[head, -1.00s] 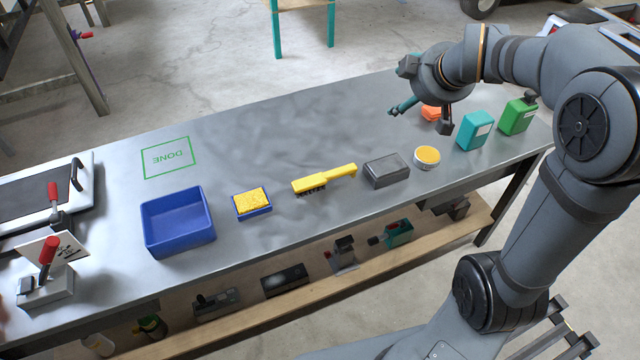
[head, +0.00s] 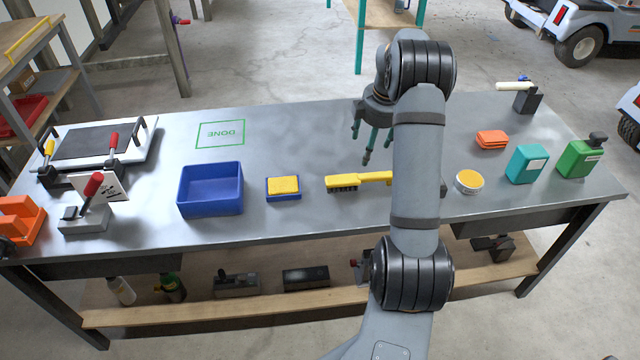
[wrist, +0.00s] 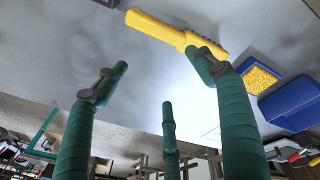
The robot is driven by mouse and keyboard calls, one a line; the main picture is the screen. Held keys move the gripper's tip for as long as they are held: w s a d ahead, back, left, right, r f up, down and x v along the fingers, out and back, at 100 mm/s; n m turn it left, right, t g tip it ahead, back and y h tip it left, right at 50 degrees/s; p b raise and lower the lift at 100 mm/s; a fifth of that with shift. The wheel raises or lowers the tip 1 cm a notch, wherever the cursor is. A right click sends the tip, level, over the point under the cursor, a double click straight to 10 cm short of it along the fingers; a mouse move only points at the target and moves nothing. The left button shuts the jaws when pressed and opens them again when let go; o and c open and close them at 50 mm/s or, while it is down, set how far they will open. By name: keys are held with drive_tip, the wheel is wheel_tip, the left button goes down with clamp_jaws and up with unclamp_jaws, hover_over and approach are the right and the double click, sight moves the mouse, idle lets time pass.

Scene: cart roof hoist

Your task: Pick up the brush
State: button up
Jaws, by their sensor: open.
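The yellow brush (head: 358,181) with dark bristles lies on the metal bench top, right of the sponge tray. My arm hides the bench just right of its handle. In the wrist view the yellow brush (wrist: 178,34) lies at the top, and one green finger overlaps its right end. My gripper (head: 364,158) is open and empty, with its fingers pointing down behind the brush, apart from it. In the wrist view my gripper (wrist: 165,95) shows its green fingers spread with nothing between them.
A yellow sponge (head: 284,185) in a blue tray and a blue bin (head: 210,188) stand left of the brush. A round tin (head: 469,182), orange cloths (head: 492,139), a teal box (head: 527,164) and a green can (head: 580,158) stand right. Bench behind is mostly clear.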

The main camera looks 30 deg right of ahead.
drive_tip(key=shift+s+a+n+g+y, duration=0.35)
drive_tip(key=shift+s+a+n, duration=0.45)
drive_tip(key=shift+n, duration=0.3)
drive_tip(key=shift+s+a+f+n, duration=0.2)
drive_tip(key=shift+f+n, duration=0.05)
drive_tip(key=shift+n, duration=0.45)
hover_over(360, 174)
drive_tip(key=s, duration=0.1)
drive_tip(key=f, duration=0.4)
drive_tip(key=shift+d+f, duration=0.15)
drive_tip(key=shift+d, duration=0.05)
drive_tip(key=f, duration=0.2)
drive_tip(key=w+f, duration=0.1)
drive_tip(key=f, duration=0.2)
drive_tip(key=shift+a+f+p, duration=0.2)
drive_tip(key=shift+f+p, duration=0.15)
drive_tip(key=shift+p, duration=0.05)
drive_tip(key=c, duration=0.4)
drive_tip(key=c, duration=1)
drive_tip(key=shift+c, duration=0.2)
drive_tip(key=shift+r, duration=0.15)
